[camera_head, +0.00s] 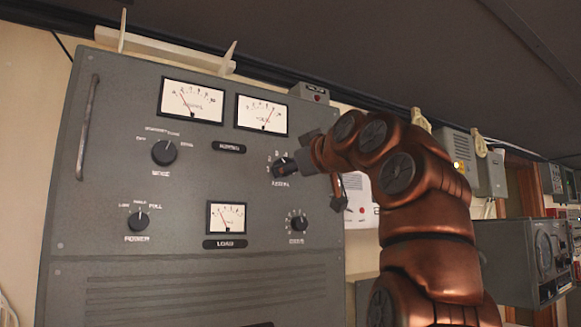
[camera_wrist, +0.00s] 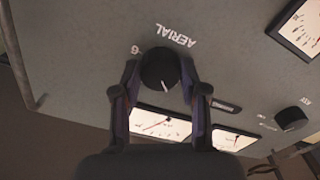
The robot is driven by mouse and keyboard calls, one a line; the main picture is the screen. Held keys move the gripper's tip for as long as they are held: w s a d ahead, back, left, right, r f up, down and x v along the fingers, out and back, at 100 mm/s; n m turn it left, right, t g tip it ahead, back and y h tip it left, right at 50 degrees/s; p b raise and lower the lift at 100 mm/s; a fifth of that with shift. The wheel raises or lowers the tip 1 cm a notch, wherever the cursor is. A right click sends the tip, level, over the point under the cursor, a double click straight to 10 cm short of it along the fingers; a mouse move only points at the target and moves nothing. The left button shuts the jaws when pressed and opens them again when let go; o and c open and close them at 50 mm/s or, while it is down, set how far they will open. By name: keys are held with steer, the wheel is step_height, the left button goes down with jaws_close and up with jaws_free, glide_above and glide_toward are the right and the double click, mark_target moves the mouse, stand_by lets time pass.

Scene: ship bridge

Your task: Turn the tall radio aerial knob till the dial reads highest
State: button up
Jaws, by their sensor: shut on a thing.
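The tall grey radio (camera_head: 150,235) fills the left and middle of the head view. Its aerial knob (camera_head: 279,169) sits at the panel's right, partly hidden by my gripper (camera_head: 290,166). In the wrist view the black aerial knob (camera_wrist: 159,68) is between my two fingers, which are shut on it; its white line points down, slightly right. The upside-down AERIAL label is beside it. The upper right dial (camera_head: 262,115) has its red needle right of the middle, pointing up and right. The upper left dial (camera_head: 191,101) has its needle towards the left.
The mode knob (camera_head: 164,152), power knob (camera_head: 138,220), load dial (camera_head: 226,217) and another knob (camera_head: 297,222) share the panel. A vertical handle (camera_head: 87,127) stands out at the left edge. Grey wall boxes (camera_head: 461,150) and a grey cabinet (camera_head: 515,258) are at the right.

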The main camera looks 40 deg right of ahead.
steer(key=shift+r, duration=0.15)
stand_by(0.5)
steer(key=shift+n, duration=1.4)
stand_by(2.7)
steer(key=o, duration=1.2)
steer(key=shift+c, duration=0.2)
steer(key=s+a, duration=0.1)
steer(key=s, duration=1.1)
